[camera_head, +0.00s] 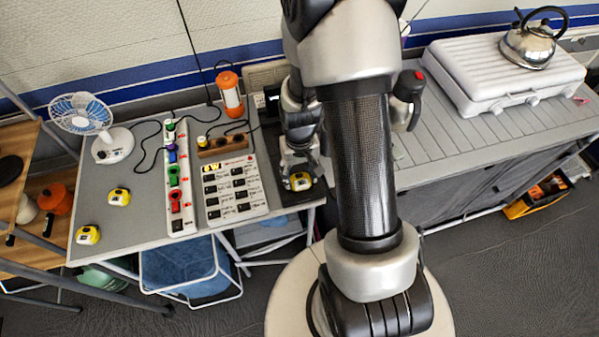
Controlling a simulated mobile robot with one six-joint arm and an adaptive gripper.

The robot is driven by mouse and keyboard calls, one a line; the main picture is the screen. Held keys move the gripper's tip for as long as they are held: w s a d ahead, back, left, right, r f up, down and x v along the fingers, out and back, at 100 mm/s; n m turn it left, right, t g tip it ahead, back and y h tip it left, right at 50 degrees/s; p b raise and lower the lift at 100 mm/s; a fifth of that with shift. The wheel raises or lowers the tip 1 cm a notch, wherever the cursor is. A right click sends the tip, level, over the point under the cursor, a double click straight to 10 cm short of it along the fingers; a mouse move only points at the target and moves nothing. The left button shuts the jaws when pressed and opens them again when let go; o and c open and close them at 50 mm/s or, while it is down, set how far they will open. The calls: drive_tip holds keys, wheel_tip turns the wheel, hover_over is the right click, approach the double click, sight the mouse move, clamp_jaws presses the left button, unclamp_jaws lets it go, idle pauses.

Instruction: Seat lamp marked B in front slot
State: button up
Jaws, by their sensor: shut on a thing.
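My gripper (299,174) is at the right end of the grey table, pointing down. It is shut on a small yellow headlamp (301,182) with a dark and white face. The held lamp is over or on a dark strip (286,194) at the table's right edge; I cannot tell whether it touches. Two similar yellow lamps lie on the left part of the table, one farther back (119,197) and one near the front left corner (87,235). No letter on any lamp is readable at this size. The slots cannot be made out, as the gripper and lamp cover part of the strip.
A white power strip (177,222) with coloured plugs and a white switch panel (262,202) stand left of the gripper. A fan (82,113), an orange lantern (230,96) and cables are behind. A flask (407,97) and stove (480,75) are right. Table space between the loose lamps is clear.

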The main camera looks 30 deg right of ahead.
drive_tip(key=shift+f, duration=0.15)
drive_tip(key=o, duration=1.1)
drive_tip(key=shift+c, duration=0.2)
drive_tip(key=shift+o, duration=1.2)
drive_tip(key=shift+r+p, duration=2.65)
drive_tip(key=shift+r, duration=0.9)
